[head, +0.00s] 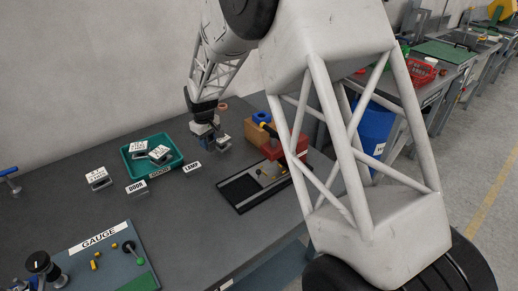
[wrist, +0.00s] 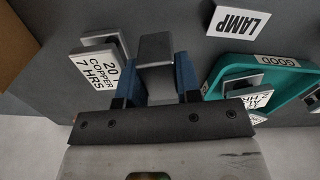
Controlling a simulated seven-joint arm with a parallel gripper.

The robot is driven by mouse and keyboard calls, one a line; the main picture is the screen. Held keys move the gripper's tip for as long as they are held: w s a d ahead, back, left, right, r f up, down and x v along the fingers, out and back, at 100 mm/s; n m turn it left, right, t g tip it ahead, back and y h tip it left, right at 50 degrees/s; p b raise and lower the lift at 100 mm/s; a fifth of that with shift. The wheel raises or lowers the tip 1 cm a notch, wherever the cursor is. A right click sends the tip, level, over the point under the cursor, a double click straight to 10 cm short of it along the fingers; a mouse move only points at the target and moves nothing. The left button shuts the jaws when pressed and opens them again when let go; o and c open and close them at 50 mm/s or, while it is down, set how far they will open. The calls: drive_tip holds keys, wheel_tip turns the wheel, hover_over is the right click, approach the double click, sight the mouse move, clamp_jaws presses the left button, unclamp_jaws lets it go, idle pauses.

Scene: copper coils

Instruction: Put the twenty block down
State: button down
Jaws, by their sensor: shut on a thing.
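The twenty block (wrist: 95,66) shows at left in the wrist view, with a white label reading "20", "COPPER" and "7 HRS" and grey metal at its upper edge. My gripper (wrist: 158,82) has its blue fingers shut on a grey metal piece right beside that label. The join between this piece and the label is hidden. In the head view my gripper (head: 206,142) is low over the bench, right of the green tray. A small pale part of the block (head: 223,143) shows just right of the fingers. I cannot tell whether its underside touches the bench.
The GOOD tray (head: 127,157) holds two labelled blocks. The LAMP sign (head: 192,168) and DOOR sign (head: 137,188) stand in front. Another labelled block (head: 98,179) stands left. A black tray (head: 238,192), red box (head: 272,150) and wooden box (head: 258,137) are right.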

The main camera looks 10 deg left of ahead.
sight(209, 139)
drive_tip(key=shift+r, duration=0.1)
wheel_tip(209, 139, up, 18)
drive_tip(key=r, duration=0.1)
drive_tip(key=s+d+r+m, duration=0.1)
drive_tip(key=s+d, duration=0.1)
drive_tip(key=d, duration=1.1)
drive_tip(key=s+d, duration=0.2)
drive_tip(key=d, duration=1.1)
drive_tip(key=s+d+f+m, duration=0.1)
drive_tip(key=s+d, duration=0.7)
drive_tip(key=d, duration=0.2)
drive_tip(key=s+d+f+m, duration=0.1)
drive_tip(key=s+d, duration=0.6)
drive_tip(key=d, duration=0.4)
wheel_tip(209, 139, down, 18)
drive_tip(key=shift+a, duration=0.15)
drive_tip(key=shift+w, duration=0.15)
drive_tip(key=shift+w+a+f, duration=0.1)
drive_tip(key=shift+w+f, duration=0.15)
drive_tip(key=shift+w, duration=2.4)
drive_tip(key=shift+w+f, duration=0.2)
drive_tip(key=shift+w, duration=2.45)
drive_tip(key=shift+w+a+f, duration=0.1)
drive_tip(key=shift+w+f, duration=0.15)
drive_tip(key=shift+w, duration=2.4)
